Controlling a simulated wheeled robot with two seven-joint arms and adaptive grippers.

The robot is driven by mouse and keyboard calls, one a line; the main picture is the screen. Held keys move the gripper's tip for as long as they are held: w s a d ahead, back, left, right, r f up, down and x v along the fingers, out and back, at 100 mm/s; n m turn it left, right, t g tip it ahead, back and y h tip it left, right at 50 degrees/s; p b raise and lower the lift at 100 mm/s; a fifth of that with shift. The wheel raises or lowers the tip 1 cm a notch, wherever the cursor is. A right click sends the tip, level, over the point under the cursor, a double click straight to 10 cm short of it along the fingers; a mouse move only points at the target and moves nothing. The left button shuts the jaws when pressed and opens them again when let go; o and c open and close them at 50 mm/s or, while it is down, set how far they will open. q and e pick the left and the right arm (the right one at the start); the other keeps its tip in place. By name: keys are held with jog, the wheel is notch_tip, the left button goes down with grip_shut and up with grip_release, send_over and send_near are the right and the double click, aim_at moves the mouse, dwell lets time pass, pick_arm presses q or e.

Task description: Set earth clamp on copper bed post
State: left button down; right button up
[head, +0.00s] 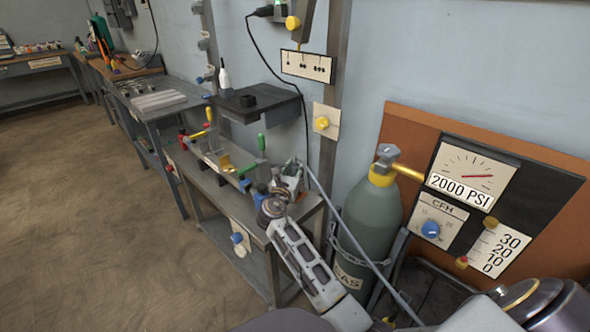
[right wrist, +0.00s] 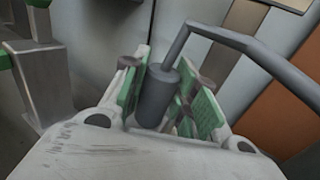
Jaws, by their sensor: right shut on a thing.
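My right gripper (head: 287,183) is over the right end of the workbench. In the right wrist view its green-padded fingers (right wrist: 166,95) are shut on a dark grey cylinder, the earth clamp's handle (right wrist: 157,92). A grey cable (right wrist: 235,42) bends from its top to the right; it also runs down to the right in the head view (head: 345,218). The clamp's jaws are hidden. A copper-gold block (head: 227,163) stands on the bench left of the gripper, apart from it; I cannot tell if it is the bed post. My left gripper is not in view.
A dark shelf (head: 256,101) is behind. A gas cylinder (head: 372,215) and a gauge panel (head: 470,185) are to the right. The floor (head: 90,220) at left is clear.

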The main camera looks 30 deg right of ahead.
jog(key=shift+f, duration=0.15)
jog(key=o, duration=1.1)
jog(key=shift+f, duration=0.1)
jog(key=shift+s+a, duration=0.1)
jog(key=shift+v, duration=3.65)
jog(key=shift+s, duration=0.1)
